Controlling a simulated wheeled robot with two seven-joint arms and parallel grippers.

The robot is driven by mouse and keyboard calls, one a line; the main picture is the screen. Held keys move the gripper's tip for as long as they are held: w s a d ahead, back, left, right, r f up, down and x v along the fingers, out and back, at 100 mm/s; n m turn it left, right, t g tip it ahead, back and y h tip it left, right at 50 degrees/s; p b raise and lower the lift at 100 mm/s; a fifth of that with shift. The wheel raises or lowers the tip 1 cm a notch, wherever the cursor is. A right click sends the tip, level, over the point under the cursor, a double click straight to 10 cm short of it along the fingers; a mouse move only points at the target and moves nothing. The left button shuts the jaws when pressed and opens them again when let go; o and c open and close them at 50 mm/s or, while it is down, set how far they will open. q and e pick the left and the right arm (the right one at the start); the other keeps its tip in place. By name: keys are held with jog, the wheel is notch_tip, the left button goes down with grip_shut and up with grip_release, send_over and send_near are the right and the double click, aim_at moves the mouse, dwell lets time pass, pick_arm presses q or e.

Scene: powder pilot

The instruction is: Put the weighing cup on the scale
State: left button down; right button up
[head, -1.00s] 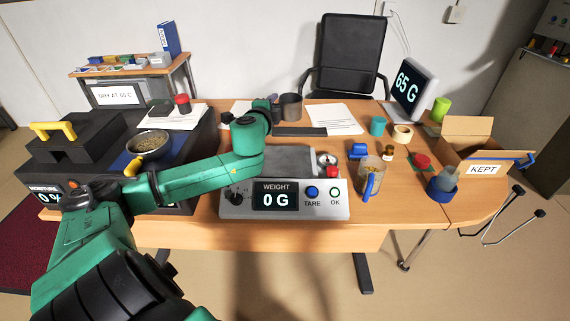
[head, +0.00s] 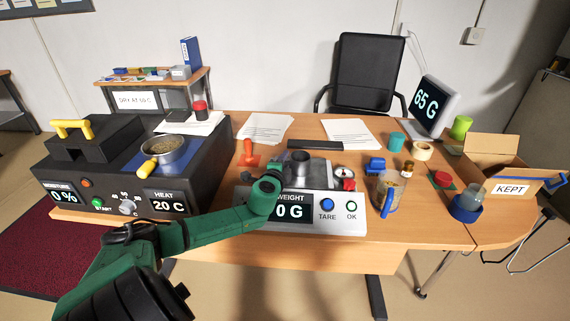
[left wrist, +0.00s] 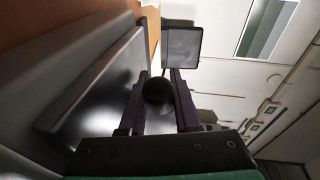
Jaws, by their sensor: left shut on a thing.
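The weighing cup (head: 300,170) is a small dark grey open cup, upright, over the plate (head: 322,172) of the scale (head: 345,226). My left gripper (head: 287,174) is shut on the cup; its fingers are mostly hidden behind my wrist in the head view. In the left wrist view, the cup (left wrist: 158,91) shows as a dark round shape between the fingers, with the shiny scale plate (left wrist: 100,95) beside it. I cannot tell whether the cup touches the plate. The scale display (head: 292,211), partly covered by my arm, shows 0 G. My right gripper is not in view.
A clear jug with a blue handle (head: 390,188) stands right of the scale. The black dryer (head: 70,165) with a pan (head: 165,150) stands farther left. The KEPT box (head: 497,150) is at the right. Papers lie behind.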

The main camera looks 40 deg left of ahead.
pick_arm(q)
jog(key=c, duration=0.9)
grip_release()
jog(key=shift+s+d, duration=0.1)
jog(key=p+v, duration=0.2)
jog(key=v, duration=1)
jog(key=shift+r+p, duration=0.1)
jog(key=shift+p, duration=0.25)
